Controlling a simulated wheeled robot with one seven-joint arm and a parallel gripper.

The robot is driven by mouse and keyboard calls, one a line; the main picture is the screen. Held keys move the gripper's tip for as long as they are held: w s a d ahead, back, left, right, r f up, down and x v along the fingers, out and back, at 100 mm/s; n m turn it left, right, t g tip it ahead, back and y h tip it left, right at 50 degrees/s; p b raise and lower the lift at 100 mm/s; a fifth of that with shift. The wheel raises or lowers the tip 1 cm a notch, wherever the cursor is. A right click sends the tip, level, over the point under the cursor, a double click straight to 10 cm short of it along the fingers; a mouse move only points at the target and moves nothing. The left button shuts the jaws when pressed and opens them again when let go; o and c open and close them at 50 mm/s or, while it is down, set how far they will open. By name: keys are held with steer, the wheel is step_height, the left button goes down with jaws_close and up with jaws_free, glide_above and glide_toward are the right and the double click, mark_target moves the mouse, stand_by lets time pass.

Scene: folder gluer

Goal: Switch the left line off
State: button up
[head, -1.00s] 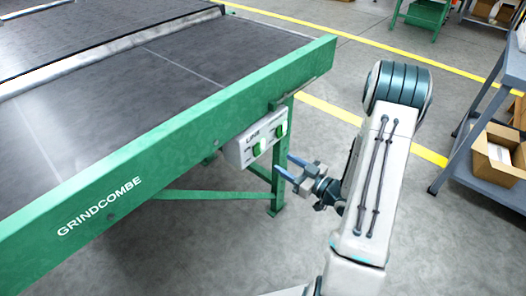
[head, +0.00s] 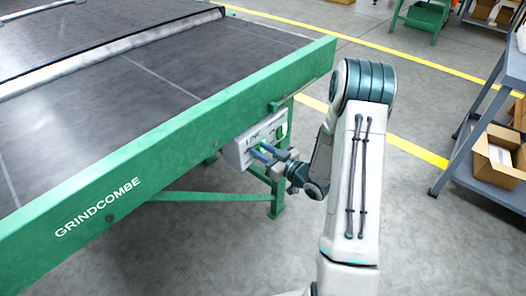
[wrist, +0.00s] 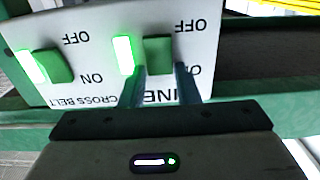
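A white switch panel (head: 240,150) is fixed to the side of the green conveyor frame. In the wrist view the panel (wrist: 95,20) appears upside down, with two green rocker switches. The line switch (wrist: 158,53) is on the right there, and the cross belt switch (wrist: 54,66) is on the left. A lit green lamp (wrist: 123,50) is beside the line switch. My gripper (head: 260,154) is at the panel. In the wrist view its open fingers (wrist: 160,88) are on either side of the line switch's lower part. Contact with it cannot be told.
A second lit lamp (wrist: 30,67) is beside the cross belt switch. The green frame (head: 160,165) and dark belt (head: 110,100) fill the left. A grey cart (head: 480,165) with a cardboard box (head: 500,160) stands at right. Floor between is clear.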

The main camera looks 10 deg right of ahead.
steer(key=c, duration=0.4)
steer(key=f+b, duration=0.1)
steer(key=b, duration=0.2)
steer(key=shift+d+t+y, duration=0.1)
steer(key=shift+t+y, duration=0.2)
steer(key=shift+t, duration=0.1)
steer(key=t+y+b, duration=0.1)
steer(key=b, duration=0.3)
steer(key=shift+s+f, duration=0.1)
steer(key=shift+s, duration=0.05)
steer(key=shift+t, duration=0.3)
steer(key=o, duration=1)
steer(key=shift+c, duration=0.2)
